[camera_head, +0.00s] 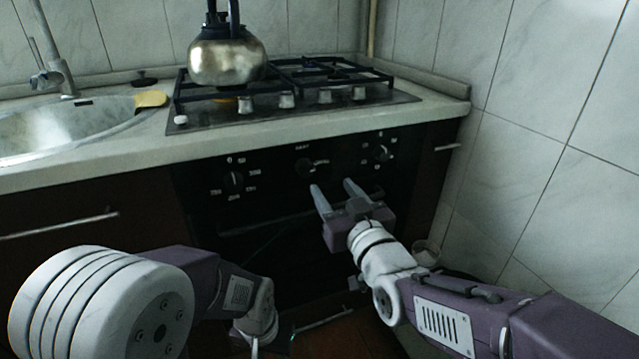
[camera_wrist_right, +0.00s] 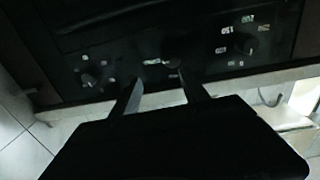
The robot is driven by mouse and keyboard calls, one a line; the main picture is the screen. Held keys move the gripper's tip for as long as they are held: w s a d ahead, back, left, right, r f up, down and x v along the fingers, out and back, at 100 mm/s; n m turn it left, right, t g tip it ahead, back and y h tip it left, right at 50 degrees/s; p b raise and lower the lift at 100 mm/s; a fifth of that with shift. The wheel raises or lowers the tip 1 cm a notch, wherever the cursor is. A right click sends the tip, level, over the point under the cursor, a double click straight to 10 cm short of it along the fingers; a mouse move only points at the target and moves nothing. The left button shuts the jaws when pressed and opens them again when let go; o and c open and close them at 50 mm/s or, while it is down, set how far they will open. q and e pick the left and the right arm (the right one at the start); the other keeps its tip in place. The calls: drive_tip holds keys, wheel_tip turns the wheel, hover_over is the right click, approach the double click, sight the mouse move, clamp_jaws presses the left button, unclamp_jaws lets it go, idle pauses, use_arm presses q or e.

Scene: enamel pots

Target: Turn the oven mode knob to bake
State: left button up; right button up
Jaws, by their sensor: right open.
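The black oven front carries a left knob (camera_head: 234,180) ringed by numbers, a middle knob (camera_head: 305,168), and a right knob (camera_head: 382,152) ringed by small white marks too small to read. The numbered knob (camera_wrist_right: 252,50) is at the right in the wrist view, the middle knob (camera_wrist_right: 172,63) is central and the other knob (camera_wrist_right: 89,80) is at the left. No label clearly marks the mode knob. My right gripper (camera_head: 333,186) is open and empty, its fingertips (camera_wrist_right: 160,80) just below and in front of the middle knob. My left gripper's fingers are not visible.
The oven door handle (camera_head: 265,221) runs below the knobs, partly behind my right gripper. The countertop edge (camera_head: 300,128) overhangs the panel. A kettle (camera_head: 227,58) stands on the gas hob (camera_head: 395,98). The tiled wall (camera_head: 560,180) bounds the right side.

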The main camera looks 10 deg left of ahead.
sight(307, 173)
drive_tip(key=shift+y, duration=0.4)
drive_tip(key=w+a+b, duration=0.1)
drive_tip(key=w+a, duration=0.1)
drive_tip(key=w+a+b, duration=0.1)
drive_tip(key=a, duration=0.1)
drive_tip(key=w+a+b, duration=0.1)
drive_tip(key=w+a, duration=0.1)
drive_tip(key=shift+w+a+f, duration=0.25)
drive_tip(key=shift+w+f, duration=0.1)
drive_tip(key=shift+w+a+r, duration=0.15)
drive_tip(key=shift+w+a, duration=0.05)
drive_tip(key=shift+w, duration=0.15)
drive_tip(key=shift+n, duration=0.3)
clamp_jaws()
